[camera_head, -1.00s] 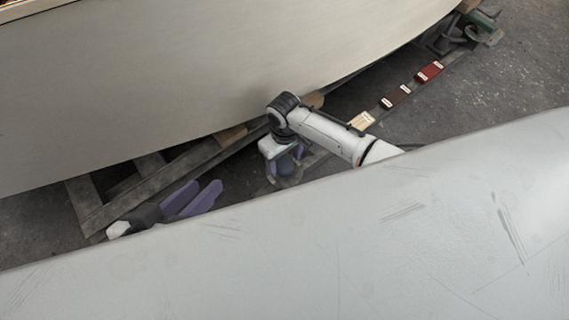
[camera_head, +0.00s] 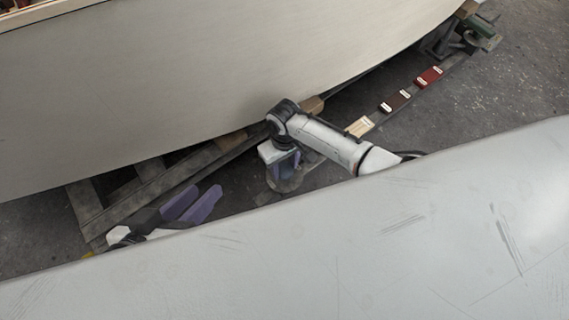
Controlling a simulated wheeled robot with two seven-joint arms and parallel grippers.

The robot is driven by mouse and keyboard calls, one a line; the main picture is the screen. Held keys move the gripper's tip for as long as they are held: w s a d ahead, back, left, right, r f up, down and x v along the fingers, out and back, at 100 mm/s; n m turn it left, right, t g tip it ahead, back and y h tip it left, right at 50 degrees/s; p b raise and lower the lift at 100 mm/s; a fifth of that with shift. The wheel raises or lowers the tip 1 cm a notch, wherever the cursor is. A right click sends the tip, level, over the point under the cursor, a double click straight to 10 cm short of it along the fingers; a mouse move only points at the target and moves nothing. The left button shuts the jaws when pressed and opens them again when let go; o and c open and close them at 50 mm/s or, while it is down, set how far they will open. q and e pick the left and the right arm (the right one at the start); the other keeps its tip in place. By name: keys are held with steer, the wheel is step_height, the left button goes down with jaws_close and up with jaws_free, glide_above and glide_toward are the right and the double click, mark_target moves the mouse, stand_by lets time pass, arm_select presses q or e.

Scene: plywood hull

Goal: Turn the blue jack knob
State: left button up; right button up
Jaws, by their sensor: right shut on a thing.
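The blue jack knob (camera_head: 287,164) shows only as a small bluish patch, mostly hidden by my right gripper, low beside the hull on the dark stand. My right gripper (camera_head: 285,170) points down with purple fingers around it and is shut on it. My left gripper (camera_head: 192,204) is off to the left, low over the floor, with its two purple fingers apart and nothing seen between them.
The pale hull (camera_head: 220,75) overhangs from above, close to my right wrist. Wooden cradle beams (camera_head: 150,190) lie under it at left. Dark red and red blocks (camera_head: 430,77) and a pale wooden block (camera_head: 359,127) lie on a beam at right. A green-topped stand (camera_head: 480,35) is far right.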

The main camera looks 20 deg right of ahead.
steer(key=m+p, duration=0.1)
steer(key=m, duration=0.1)
steer(key=m+p, duration=0.2)
steer(key=shift+a+r, duration=0.1)
steer(key=shift+r, duration=0.1)
steer(key=m+p, duration=0.1)
steer(key=m, duration=0.3)
steer(key=shift+f+m+p, duration=0.1)
steer(key=shift+m+p, duration=0.2)
steer(key=shift+p, duration=0.1)
steer(key=shift+m, duration=1.3)
steer(key=shift+m+p, duration=0.4)
steer(key=shift+m, duration=0.5)
steer(key=shift+f+m, duration=0.1)
steer(key=shift+m, duration=0.7)
arm_select(q)
steer(key=shift+s+a+f+g+y, duration=0.2)
steer(key=shift+a+f+y, duration=0.15)
steer(key=shift+a+f, duration=0.25)
steer(key=shift+s+a+f+g+y, duration=0.2)
steer(key=shift+a+f+y, duration=0.2)
steer(key=shift+a+f, duration=0.15)
steer(key=shift+s+a+f+g+y, duration=0.2)
steer(key=shift+a+f+y, duration=0.15)
steer(key=shift+a+f, duration=0.2)
arm_select(e)
steer(key=shift+m, duration=1.3)
arm_select(q)
steer(key=shift+a, duration=0.1)
